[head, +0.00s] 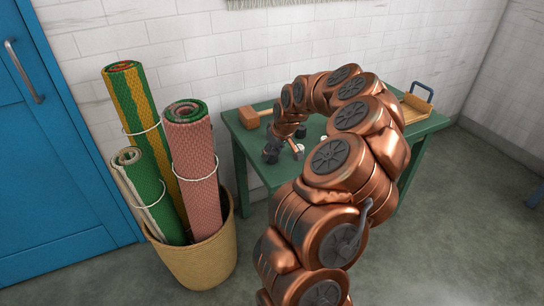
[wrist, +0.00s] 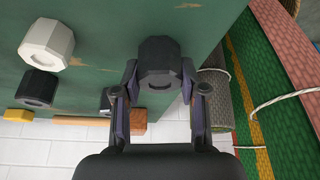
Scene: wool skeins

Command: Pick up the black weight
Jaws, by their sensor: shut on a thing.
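In the wrist view a black, many-sided weight (wrist: 160,62) with a round face sits between the two fingers of my gripper (wrist: 159,80). The fingers are shut on its sides. Another dark weight (wrist: 38,88) and a white weight (wrist: 47,40) stand apart to the left. In the head view my gripper (head: 272,151) is over the near left part of the green table (head: 428,127). The held weight cannot be made out there. I cannot tell whether it touches the tabletop.
A wooden mallet (head: 249,117) lies at the table's back left. A tray (head: 416,102) with a blue handle is at the right end. A wicker basket (head: 205,262) of rolled rugs (head: 195,170) stands left of the table. A blue door (head: 60,150) is farther left.

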